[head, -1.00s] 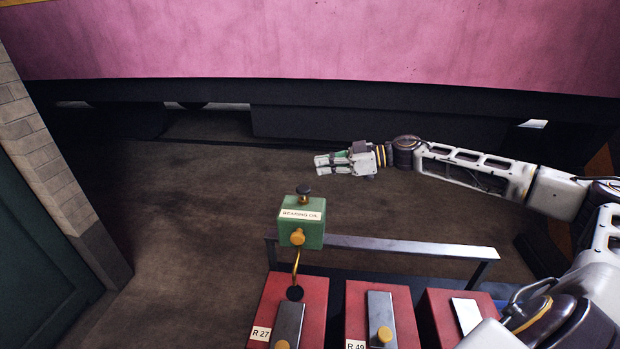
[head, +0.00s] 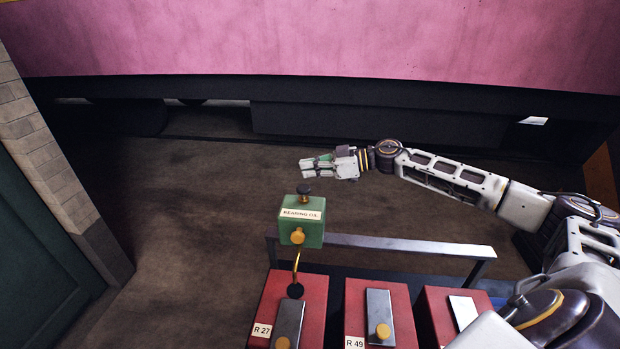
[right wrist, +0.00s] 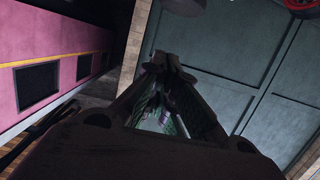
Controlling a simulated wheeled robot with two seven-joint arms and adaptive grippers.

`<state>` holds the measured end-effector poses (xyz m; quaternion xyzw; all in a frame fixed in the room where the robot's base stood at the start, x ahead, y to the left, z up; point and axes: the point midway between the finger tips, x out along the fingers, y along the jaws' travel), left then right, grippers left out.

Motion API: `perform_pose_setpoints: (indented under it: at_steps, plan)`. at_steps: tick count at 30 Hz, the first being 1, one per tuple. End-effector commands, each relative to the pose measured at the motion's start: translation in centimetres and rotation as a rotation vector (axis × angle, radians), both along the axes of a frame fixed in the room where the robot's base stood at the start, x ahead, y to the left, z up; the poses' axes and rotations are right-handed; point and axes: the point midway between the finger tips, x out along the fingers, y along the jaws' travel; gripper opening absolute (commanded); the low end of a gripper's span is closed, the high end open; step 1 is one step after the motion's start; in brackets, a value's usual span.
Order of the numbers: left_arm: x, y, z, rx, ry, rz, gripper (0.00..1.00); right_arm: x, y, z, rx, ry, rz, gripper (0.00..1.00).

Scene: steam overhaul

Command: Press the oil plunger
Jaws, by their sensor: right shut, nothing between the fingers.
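The oil plunger (head: 304,189) is a dark knob on a short stem on top of the green bearing oil box (head: 301,229). The box has a yellow knob on its front and a curved brass spout below it. My right gripper (head: 303,168) is shut and empty. In the head view it appears just above the plunger, with a small gap of floor between them in the picture; its depth relative to the plunger is hard to tell. In the right wrist view the closed fingers (right wrist: 168,62) show, but the plunger does not. My left gripper is not in view.
Red boxes labelled R 27 (head: 312,290) and R 49 (head: 408,312) stand below the oil box, with a third red box (head: 434,304) to their right. A metal rail (head: 410,247) runs behind them. Open floor lies beyond, before the pink coach (head: 310,38).

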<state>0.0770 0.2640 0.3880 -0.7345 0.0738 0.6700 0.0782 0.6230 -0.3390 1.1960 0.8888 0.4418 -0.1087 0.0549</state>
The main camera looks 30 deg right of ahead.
Motion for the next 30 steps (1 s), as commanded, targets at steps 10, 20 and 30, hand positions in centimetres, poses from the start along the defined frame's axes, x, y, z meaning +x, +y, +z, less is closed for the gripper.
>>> perform_pose_setpoints:
  at_steps: [10, 20, 30]
  plan:
    - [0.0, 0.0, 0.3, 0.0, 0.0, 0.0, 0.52, -0.1, 0.0, -2.8, 0.001, 0.003, 0.0, 0.0]
    - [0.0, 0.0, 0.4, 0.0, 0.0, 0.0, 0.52, -0.1, 0.0, -3.7, 0.0, 0.002, 0.0, 0.0]
    - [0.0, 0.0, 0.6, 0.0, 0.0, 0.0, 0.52, -0.1, 0.0, -4.2, 0.0, 0.003, 0.0, 0.0]
